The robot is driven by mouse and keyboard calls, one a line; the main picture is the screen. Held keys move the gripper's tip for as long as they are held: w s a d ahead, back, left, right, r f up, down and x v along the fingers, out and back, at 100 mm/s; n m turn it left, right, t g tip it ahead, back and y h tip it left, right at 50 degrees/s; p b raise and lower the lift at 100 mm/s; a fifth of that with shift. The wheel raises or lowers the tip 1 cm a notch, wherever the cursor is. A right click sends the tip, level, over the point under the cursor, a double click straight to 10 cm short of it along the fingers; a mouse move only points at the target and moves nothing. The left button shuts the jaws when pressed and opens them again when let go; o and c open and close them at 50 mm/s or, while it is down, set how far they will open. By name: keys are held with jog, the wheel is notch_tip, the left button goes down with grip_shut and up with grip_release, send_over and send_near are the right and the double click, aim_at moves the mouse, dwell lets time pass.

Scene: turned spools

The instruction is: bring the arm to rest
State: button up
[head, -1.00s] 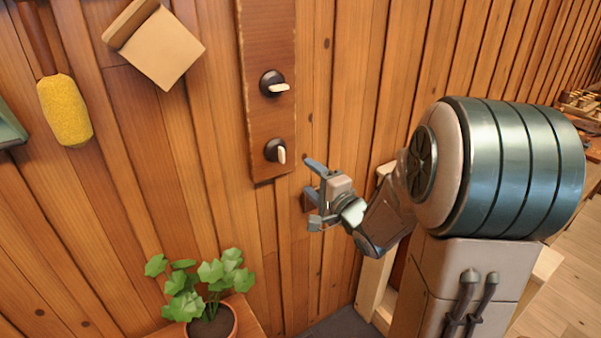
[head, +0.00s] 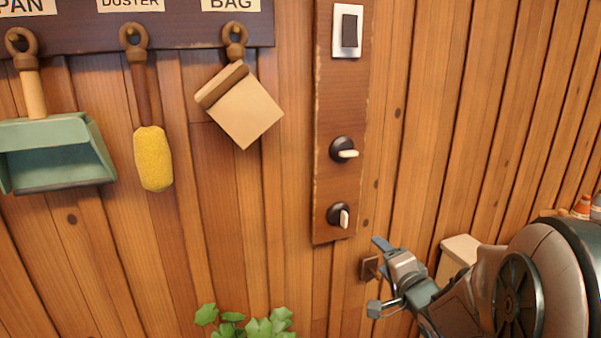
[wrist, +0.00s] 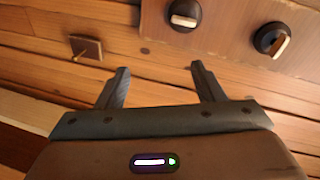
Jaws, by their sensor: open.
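My gripper (head: 377,277) is at the lower right of the head view, in front of the plank wall and below the dark wooden panel (head: 334,110). Its two fingers (wrist: 156,82) are spread apart with nothing between them in the wrist view. Two black knobs with pale pointers sit on the panel. The upper knob (head: 341,150) has its pointer about level, and the lower knob (head: 338,215) has its pointer about upright. Both knobs also show at the top right of the wrist view, apart from the fingers.
A white-framed dark switch (head: 348,31) tops the panel. A dustpan (head: 55,155), a yellow duster (head: 153,158) and a bag (head: 240,105) hang at left. A green plant (head: 250,322) stands below. A small square plate (head: 370,268) is on the wall behind my gripper.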

jog(key=s+a+f+n+g+h, duration=0.1)
jog(key=s+a+n+g, duration=0.2)
jog(key=s+n+g, duration=0.3)
jog(key=s+a+f+n+g+h, duration=0.1)
jog(key=s+n+g, duration=0.5)
jog(key=s, duration=1.1)
jog(key=shift+a+f+n+g+h, duration=0.4)
jog(key=shift+a+f+n, duration=0.2)
jog(key=shift+a, duration=0.3)
